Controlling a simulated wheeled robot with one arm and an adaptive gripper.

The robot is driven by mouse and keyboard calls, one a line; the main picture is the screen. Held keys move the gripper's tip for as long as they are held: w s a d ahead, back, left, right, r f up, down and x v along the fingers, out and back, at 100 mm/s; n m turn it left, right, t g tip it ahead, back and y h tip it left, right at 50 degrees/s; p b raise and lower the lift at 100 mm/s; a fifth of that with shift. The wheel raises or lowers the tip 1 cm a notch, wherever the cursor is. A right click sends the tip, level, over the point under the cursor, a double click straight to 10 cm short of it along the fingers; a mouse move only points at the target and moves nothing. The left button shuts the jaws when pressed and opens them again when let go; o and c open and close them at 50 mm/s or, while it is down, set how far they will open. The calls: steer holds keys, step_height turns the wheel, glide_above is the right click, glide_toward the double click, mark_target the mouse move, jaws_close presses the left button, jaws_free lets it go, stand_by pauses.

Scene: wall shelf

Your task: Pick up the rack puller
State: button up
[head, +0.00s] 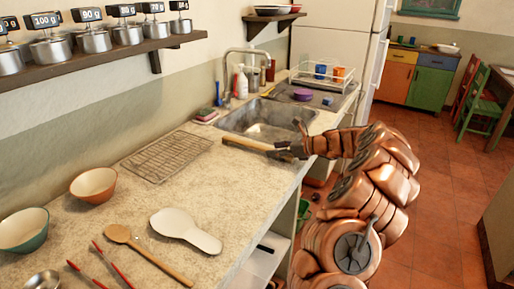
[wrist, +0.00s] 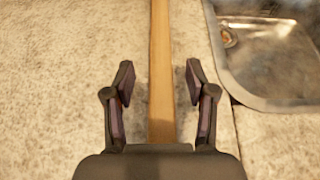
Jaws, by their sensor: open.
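The rack puller, a flat light-wood stick (head: 246,143), lies on the counter by the near edge of the sink. In the wrist view the stick (wrist: 161,45) runs straight up the middle, between the two fingers. My gripper (wrist: 160,80) is open, with one dark finger on each side of the stick and a gap to both. In the head view my gripper (head: 284,152) is at the stick's right end, near the counter's front edge. The stick's near end is hidden behind the gripper's body.
The metal sink (head: 266,122) is just beyond the stick. A wire rack (head: 168,155) lies on the counter to the left. A white spoon rest (head: 185,230), a wooden spoon (head: 150,255) and two bowls (head: 94,185) are nearer. Clear counter surrounds the stick's left end.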

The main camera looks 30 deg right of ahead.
steer(key=shift+w+a+f, duration=0.25)
steer(key=shift+w+a, duration=0.05)
steer(key=shift+w, duration=0.25)
jaws_close()
